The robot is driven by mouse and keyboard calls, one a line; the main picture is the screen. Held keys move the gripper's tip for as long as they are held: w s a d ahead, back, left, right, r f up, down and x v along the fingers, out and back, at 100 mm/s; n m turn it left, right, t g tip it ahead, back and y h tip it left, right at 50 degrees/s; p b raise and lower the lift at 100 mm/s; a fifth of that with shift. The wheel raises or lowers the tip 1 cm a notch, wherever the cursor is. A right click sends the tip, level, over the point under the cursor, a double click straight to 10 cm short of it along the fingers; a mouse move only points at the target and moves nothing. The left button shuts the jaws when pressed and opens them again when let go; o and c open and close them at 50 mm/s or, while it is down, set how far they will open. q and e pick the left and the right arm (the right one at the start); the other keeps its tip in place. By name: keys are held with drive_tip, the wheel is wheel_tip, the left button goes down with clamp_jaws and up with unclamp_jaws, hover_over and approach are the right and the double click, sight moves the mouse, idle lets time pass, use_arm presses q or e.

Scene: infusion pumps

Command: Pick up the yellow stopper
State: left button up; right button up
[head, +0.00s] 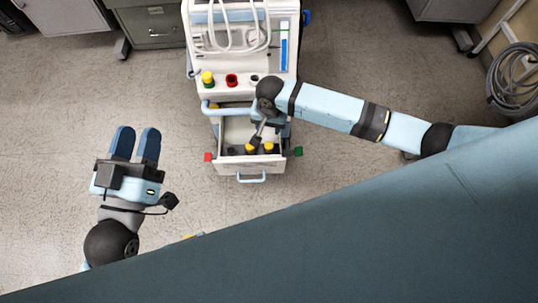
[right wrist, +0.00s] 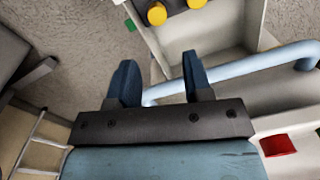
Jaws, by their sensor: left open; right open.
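Two yellow stoppers, a left one (head: 250,149) and a right one (head: 268,147), are inside the open drawer (head: 240,168) of the white cart. In the right wrist view two yellow tops (right wrist: 157,13) (right wrist: 195,3) show at the upper edge, beyond the fingertips. Another yellow stopper (head: 207,77) is on the cart's top ledge. My right gripper (right wrist: 158,70) is open and empty, with a pale blue rail (right wrist: 240,72) seen past its fingers. In the head view it is over the drawer, largely hidden by its wrist. My left gripper (head: 136,134) is open and empty over the floor.
A red stopper (head: 231,80) and a dark-centred pale one (head: 254,80) share the cart's top ledge. Red (head: 208,157) and green (head: 298,151) blocks stick out at the drawer's sides. Coiled grey hose (head: 513,78) hangs at right.

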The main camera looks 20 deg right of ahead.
drive_tip(key=f, duration=0.1)
drive_tip(key=b, duration=0.4)
hover_over(269, 145)
drive_tip(key=f, duration=0.7)
drive_tip(key=shift+d+f, duration=0.2)
drive_tip(key=shift+f, duration=0.2)
drive_tip(key=f+b, duration=0.1)
drive_tip(key=f, duration=0.1)
drive_tip(key=f+b, duration=0.2)
drive_tip(key=shift+a+f, duration=0.2)
drive_tip(key=shift+f, duration=0.15)
drive_tip(key=shift+f+b, duration=0.35)
drive_tip(key=shift+f, duration=0.1)
use_arm(q)
wheel_tip(269, 145, down, 10)
drive_tip(key=m+g, duration=0.1)
drive_tip(key=g, duration=0.2)
drive_tip(key=shift+w+d+g, duration=0.15)
drive_tip(key=shift+d+g, duration=0.25)
use_arm(e)
drive_tip(key=shift+r, duration=0.1)
drive_tip(key=c, duration=0.8)
